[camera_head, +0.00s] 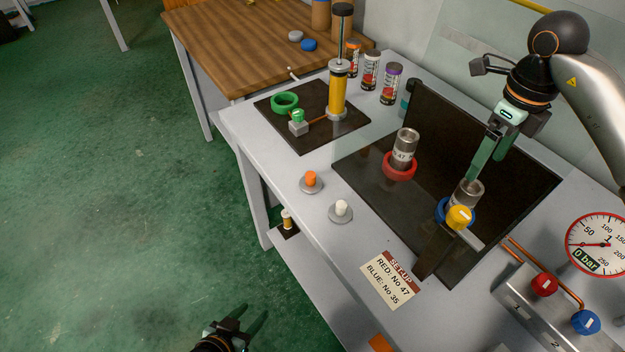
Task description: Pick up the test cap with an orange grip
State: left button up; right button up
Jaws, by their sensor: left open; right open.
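The test cap with an orange grip (311,179) stands on the grey table near its front left edge, a round grey disc with an orange knob. A similar cap with a white grip (341,208) stands just right of and nearer than it. My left gripper (251,315) is low at the bottom of the view, open and empty, off the table over the floor and well short of the caps. My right gripper (479,168) is open, pointing down just above the metal pipe (468,192) in the blue vise (441,209); whether it touches the pipe is unclear.
Another pipe (405,145) stands upright in the red vise (399,171) on a dark mat. A yellow knob (459,217) is by the blue vise. A set-up card (389,280) lies in front. A yellow hand pump (338,92) stands behind left. The table around the caps is clear.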

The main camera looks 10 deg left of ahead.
aim_at(310, 182)
jog(key=k+j, duration=0.35)
jog(key=j, duration=0.25)
jog(key=k+j, duration=0.2)
jog(key=j, duration=0.15)
